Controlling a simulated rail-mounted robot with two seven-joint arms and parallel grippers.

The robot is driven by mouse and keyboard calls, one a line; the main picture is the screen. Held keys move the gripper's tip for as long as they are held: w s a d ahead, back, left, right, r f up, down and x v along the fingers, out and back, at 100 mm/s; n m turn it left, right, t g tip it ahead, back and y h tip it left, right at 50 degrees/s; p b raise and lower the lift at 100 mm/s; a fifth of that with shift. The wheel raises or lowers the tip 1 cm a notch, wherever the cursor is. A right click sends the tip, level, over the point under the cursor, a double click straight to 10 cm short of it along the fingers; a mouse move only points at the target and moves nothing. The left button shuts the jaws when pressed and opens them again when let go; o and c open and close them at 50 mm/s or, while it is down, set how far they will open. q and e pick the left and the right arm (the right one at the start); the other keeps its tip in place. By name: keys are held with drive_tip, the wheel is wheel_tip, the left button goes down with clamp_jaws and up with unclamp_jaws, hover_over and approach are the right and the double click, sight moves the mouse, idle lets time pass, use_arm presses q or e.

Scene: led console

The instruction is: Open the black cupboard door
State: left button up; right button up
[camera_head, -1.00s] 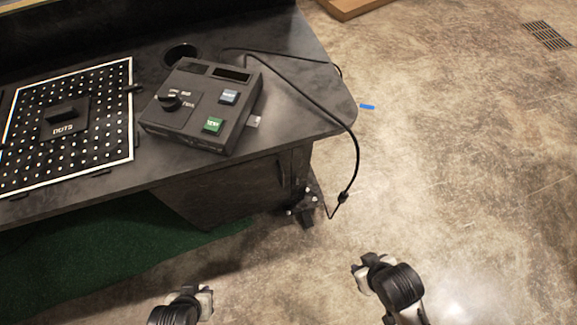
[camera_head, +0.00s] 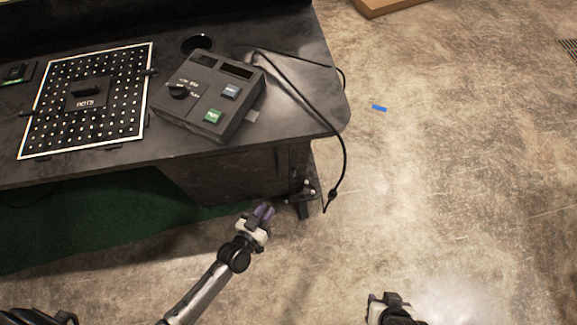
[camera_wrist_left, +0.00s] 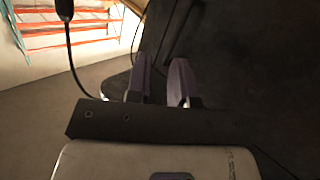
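The black cupboard (camera_head: 225,176) is under the right end of the dark desk. Its front looks closed in the head view; a dark upright strip shows near its right edge, but I cannot tell if it is a handle. My left gripper (camera_head: 264,211) is just in front of and below the cupboard's lower right part, apparently apart from it. In the left wrist view my left gripper (camera_wrist_left: 160,78) has its two purple-grey fingers apart with nothing between them. A dark surface, likely the cupboard, fills the right of that view. My right gripper (camera_head: 385,302) is at the bottom edge, away from the desk; its fingers are unclear.
A control box (camera_head: 210,98) with a knob and buttons sits on the desk. A dotted board (camera_head: 120,119) lies left of it. A black cable (camera_head: 345,150) hangs over the desk's right edge, near the dark desk foot (camera_head: 303,198). The floor to the right is mostly clear.

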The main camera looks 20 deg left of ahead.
sight(278, 167)
use_arm(q)
drive_tip(key=shift+w+a+r+t+y+b, duration=0.1)
drive_tip(key=shift+w+r+t+y+b, duration=0.55)
drive_tip(key=shift+w, duration=1.75)
drive_tip(key=shift+w+a+r+t+h+b, duration=0.15)
drive_tip(key=shift+w+r+b, duration=0.2)
drive_tip(key=shift+w+b, duration=1.4)
drive_tip(key=shift+w+a+r+t+y+b, duration=0.1)
drive_tip(key=shift+w+r+t+y+b, duration=0.25)
drive_tip(key=shift+w, duration=2.65)
drive_tip(key=shift+r, duration=0.15)
clamp_jaws()
